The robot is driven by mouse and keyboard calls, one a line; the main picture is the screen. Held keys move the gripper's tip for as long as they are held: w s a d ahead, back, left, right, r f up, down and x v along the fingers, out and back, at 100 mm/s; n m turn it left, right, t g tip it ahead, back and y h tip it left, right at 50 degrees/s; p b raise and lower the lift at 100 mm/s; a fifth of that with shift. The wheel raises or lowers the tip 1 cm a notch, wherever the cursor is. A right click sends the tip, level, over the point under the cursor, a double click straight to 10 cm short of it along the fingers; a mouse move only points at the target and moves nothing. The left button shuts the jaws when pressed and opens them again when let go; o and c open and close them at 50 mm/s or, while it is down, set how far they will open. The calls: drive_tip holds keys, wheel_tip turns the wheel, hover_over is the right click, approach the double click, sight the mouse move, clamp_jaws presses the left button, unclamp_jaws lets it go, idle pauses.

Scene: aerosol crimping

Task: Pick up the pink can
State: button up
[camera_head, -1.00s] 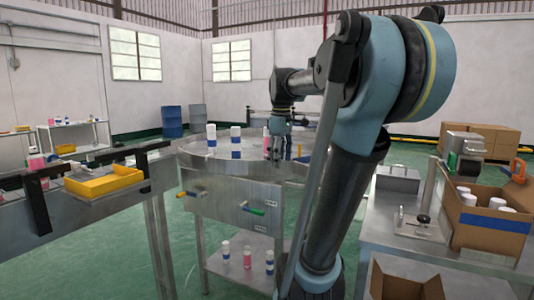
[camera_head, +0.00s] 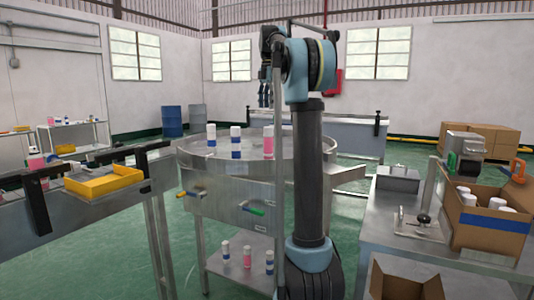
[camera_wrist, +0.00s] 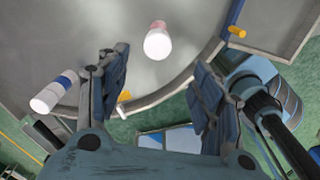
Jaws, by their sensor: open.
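A pink can (camera_head: 268,145) with a white cap stands upright on the round metal table, near the right of the cans there. In the wrist view this can (camera_wrist: 158,41) shows its white cap toward the camera, with a bit of pink behind. My gripper (camera_wrist: 160,85) is open and empty, and the can appears beyond and between its fingers in the picture, apart from them. In the head view my gripper (camera_head: 264,97) hangs above the table, small and partly hidden by my arm.
A white-and-blue can (camera_head: 236,144) stands left of the pink one, and it also shows in the wrist view (camera_wrist: 52,92). Another stands farther left (camera_head: 211,137). A lower shelf (camera_head: 237,272) holds more cans, one pink. A yellow tray (camera_head: 105,183) and an open carton (camera_head: 490,237) flank the table.

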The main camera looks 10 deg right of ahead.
sight(269, 141)
drive_tip(key=f, duration=1.7)
drive_tip(key=shift+w+f, duration=0.15)
drive_tip(key=shift+w, duration=0.2)
drive_tip(key=c, duration=1.2)
